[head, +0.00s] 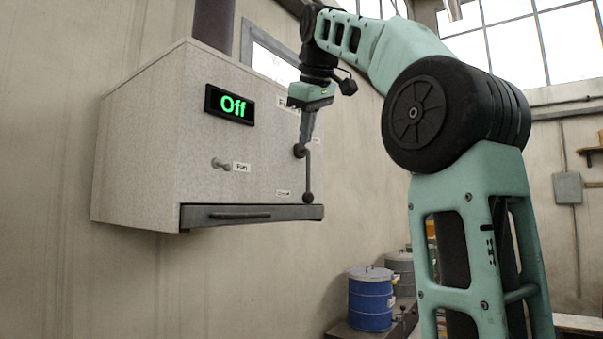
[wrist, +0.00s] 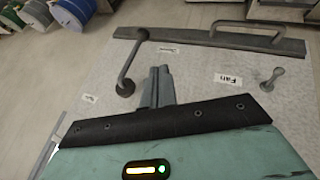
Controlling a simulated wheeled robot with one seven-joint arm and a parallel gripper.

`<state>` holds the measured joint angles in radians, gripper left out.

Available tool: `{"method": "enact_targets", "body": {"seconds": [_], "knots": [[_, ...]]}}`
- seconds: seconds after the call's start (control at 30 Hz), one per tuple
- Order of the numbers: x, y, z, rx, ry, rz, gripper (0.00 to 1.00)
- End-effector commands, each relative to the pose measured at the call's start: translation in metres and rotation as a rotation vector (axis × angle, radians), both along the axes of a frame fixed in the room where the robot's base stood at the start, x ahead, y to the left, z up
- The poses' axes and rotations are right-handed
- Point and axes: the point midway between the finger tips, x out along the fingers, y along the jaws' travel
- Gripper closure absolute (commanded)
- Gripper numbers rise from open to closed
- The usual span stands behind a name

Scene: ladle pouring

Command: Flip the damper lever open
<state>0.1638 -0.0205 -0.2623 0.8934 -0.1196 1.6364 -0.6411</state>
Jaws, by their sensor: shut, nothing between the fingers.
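The damper lever (head: 307,172) is on the front of the grey hood. It hangs down from a round pivot, with a dark ball knob at its lower end. In the wrist view the lever (wrist: 133,62) shows upside down, knob toward the top. My gripper (head: 306,140) points down in front of the pivot. In the wrist view my gripper (wrist: 160,70) is shut and empty, with its fingertips beside the lever on the side of the "Fan" label. I cannot tell whether they touch the lever.
Small labels sit near the lever, too small to read. A blue drum (head: 371,300) stands below right.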

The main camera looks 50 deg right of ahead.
Motion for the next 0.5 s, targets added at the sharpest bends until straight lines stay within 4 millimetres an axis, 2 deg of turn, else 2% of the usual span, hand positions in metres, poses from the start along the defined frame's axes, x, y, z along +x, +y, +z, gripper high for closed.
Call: {"method": "enact_targets", "body": {"seconds": [0.37,0.5], "knots": [[-0.0010,-0.0008,0.0011,-0.001,-0.001,-0.002,1.00],[0.0028,-0.0034,-0.0057,0.000,0.000,-0.002,1.00]]}}
